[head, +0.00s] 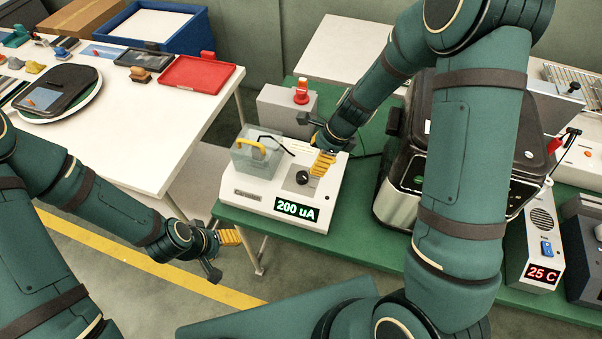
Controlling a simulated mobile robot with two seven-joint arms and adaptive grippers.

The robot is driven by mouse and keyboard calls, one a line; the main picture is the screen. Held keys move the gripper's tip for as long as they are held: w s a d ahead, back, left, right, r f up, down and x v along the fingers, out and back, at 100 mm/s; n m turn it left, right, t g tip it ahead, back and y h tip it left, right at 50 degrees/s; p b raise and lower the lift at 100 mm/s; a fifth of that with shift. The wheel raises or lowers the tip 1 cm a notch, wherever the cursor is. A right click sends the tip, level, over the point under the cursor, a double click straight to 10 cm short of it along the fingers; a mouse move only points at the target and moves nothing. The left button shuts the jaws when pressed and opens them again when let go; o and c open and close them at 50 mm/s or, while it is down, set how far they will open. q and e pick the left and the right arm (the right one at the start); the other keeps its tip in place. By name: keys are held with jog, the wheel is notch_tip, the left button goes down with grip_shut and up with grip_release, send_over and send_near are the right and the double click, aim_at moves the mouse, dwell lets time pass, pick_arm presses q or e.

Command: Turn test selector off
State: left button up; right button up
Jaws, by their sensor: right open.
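The white tester box (285,213) stands on the green bench, with a lit display (297,210) reading 200 uA. Its black selector knob (302,177) sits on a grey panel above the display. A small light mark shows on the knob, but its setting is too small to read. My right gripper (319,164) is open, its yellow finger pads just up and right of the knob. I cannot tell whether they touch it. My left gripper (228,240) hangs in front of the bench's left edge, apart from the tester; its finger gap is unclear.
A clear cover with a yellow handle (254,149) is on the tester's left side. A grey box with a red button (301,94) stands behind it. A black and silver fryer (400,205) is to the right. A white table (150,120) with trays is at left.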

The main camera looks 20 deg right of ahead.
aim_at(302, 175)
jog(key=b+x, duration=0.1)
jog(key=x, duration=0.9)
jog(key=shift+w+f, duration=0.1)
grip_shut()
